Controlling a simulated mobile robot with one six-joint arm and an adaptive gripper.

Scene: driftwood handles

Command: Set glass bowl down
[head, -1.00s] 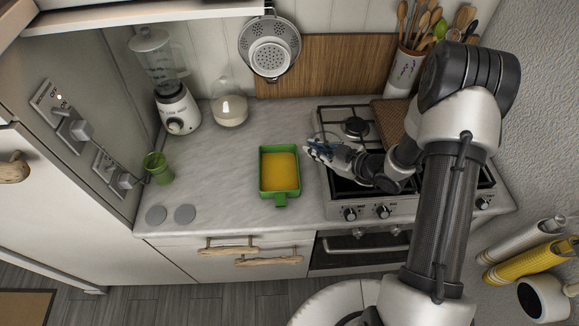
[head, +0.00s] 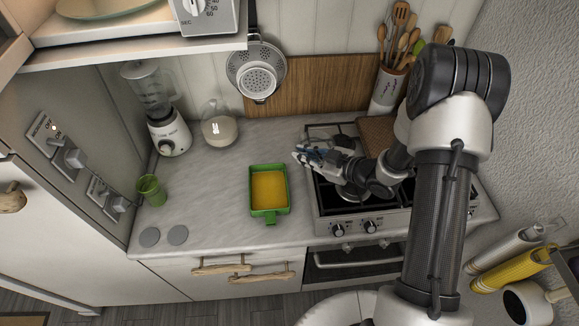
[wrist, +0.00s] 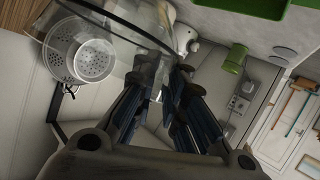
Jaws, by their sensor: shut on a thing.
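My gripper (head: 303,156) is in the head view above the left edge of the stove, to the right of and behind the green dish. In the wrist view its dark fingers (wrist: 160,95) are shut on the clear glass bowl (wrist: 115,28). The bowl's see-through wall and rim cross the top of that view, tilted in the picture. In the head view the bowl is too clear to make out its outline. I cannot tell how high it is above the surface.
A green dish with yellow contents (head: 252,198) sits on the grey counter (head: 215,180). A glass jug (head: 220,130), blender (head: 170,135) and green cup (head: 151,190) stand to the left. The stove (head: 322,200) is on the right. Counter left of the dish is clear.

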